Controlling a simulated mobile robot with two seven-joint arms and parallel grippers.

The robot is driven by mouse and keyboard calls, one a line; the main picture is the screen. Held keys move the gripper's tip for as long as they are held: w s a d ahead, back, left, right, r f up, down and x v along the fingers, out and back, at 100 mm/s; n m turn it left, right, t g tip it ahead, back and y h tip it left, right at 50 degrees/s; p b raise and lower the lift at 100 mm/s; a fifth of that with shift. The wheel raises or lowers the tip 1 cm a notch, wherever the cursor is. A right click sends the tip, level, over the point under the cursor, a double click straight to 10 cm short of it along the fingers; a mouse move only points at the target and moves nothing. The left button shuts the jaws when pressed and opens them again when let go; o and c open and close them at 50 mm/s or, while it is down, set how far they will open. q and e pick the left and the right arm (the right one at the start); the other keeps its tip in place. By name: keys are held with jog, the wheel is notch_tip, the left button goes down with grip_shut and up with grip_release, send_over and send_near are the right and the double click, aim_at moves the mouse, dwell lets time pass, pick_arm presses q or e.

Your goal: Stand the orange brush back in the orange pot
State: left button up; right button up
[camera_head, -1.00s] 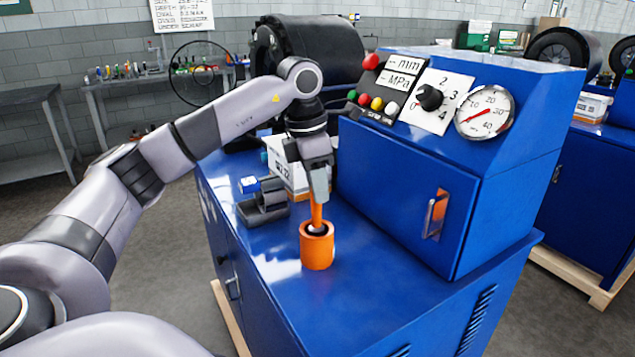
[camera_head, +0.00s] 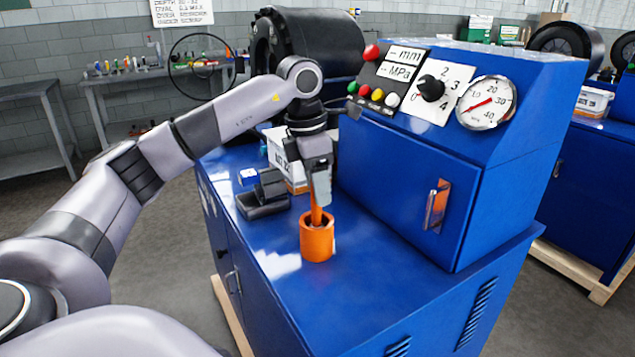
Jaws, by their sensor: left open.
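The orange pot (camera_head: 317,243) stands upright on the blue top of the machine's cabinet. The orange brush (camera_head: 316,214) is upright with its lower end inside the pot's mouth; its upper part is hidden by my gripper. My left gripper (camera_head: 320,196) points down directly above the pot, with its fingers at the brush's handle. The fingers are open and the handle shows just below them. My right gripper is not in view.
The blue machine housing (camera_head: 405,190) with its gauge and buttons rises close to the right of the pot. A dark grey block-shaped holder (camera_head: 262,196) and a white box (camera_head: 284,160) stand behind and left. The cabinet top (camera_head: 385,295) in front is clear.

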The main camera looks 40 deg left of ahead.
pick_arm(q)
jog(key=shift+s+a+r, duration=0.1)
jog(key=shift+s+r, duration=0.05)
jog(key=shift+r, duration=1.05)
jog(key=shift+s+a+r, duration=0.1)
jog(key=shift+s+r, duration=0.05)
jog(key=shift+r, duration=1)
jog(key=shift+s+a+r, duration=0.1)
jog(key=shift+s+r, duration=0.05)
jog(key=shift+r, duration=1.05)
